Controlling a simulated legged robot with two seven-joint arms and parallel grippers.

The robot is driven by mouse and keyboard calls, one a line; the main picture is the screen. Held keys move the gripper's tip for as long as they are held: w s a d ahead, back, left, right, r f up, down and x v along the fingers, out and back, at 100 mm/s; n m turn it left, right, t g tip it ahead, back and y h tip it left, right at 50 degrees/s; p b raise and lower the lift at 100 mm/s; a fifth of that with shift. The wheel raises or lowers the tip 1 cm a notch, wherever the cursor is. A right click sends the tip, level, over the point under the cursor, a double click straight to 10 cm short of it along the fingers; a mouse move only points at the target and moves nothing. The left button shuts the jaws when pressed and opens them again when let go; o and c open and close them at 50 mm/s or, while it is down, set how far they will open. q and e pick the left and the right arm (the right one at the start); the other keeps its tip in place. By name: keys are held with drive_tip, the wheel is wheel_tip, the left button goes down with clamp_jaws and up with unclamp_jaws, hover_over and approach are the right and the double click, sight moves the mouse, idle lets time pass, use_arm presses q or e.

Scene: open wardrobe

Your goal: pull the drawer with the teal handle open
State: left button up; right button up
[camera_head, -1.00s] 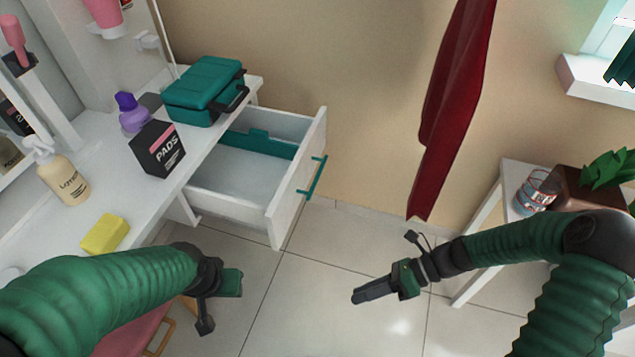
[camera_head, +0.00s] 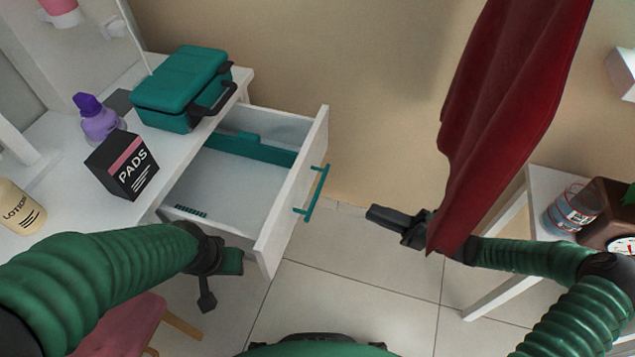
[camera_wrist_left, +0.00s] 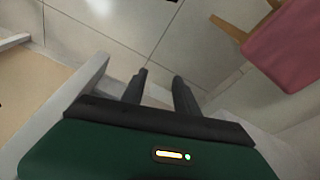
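The white drawer (camera_head: 290,205) stands pulled out from the white desk in the head view, with its inside showing. Its teal bar handle (camera_head: 318,190) is on the outer face of the drawer front. My right gripper (camera_head: 370,214) points left, to the right of the handle and apart from it, holding nothing that I can see. Its fingers look like one dark block, so their gap cannot be told. My left gripper (camera_wrist_left: 160,75) has its fingers apart and empty in the left wrist view, over the floor. In the head view my left arm ends below the drawer's near side.
A red garment (camera_head: 500,120) hangs over my right wrist and hides part of it. A teal case (camera_head: 180,85), a PADS box (camera_head: 122,163), a purple bottle (camera_head: 97,118) and lotion (camera_head: 20,207) stand on the desk. A pink seat (camera_head: 120,325) is below. A white side table (camera_head: 545,180) stands right.

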sight(317, 190)
drive_tip(key=b+x, duration=0.5)
drive_tip(key=x, duration=1)
drive_tip(key=shift+f, duration=0.1)
drive_tip(key=shift+a, duration=0.35)
drive_tip(key=shift+c, duration=0.2)
clamp_jaws()
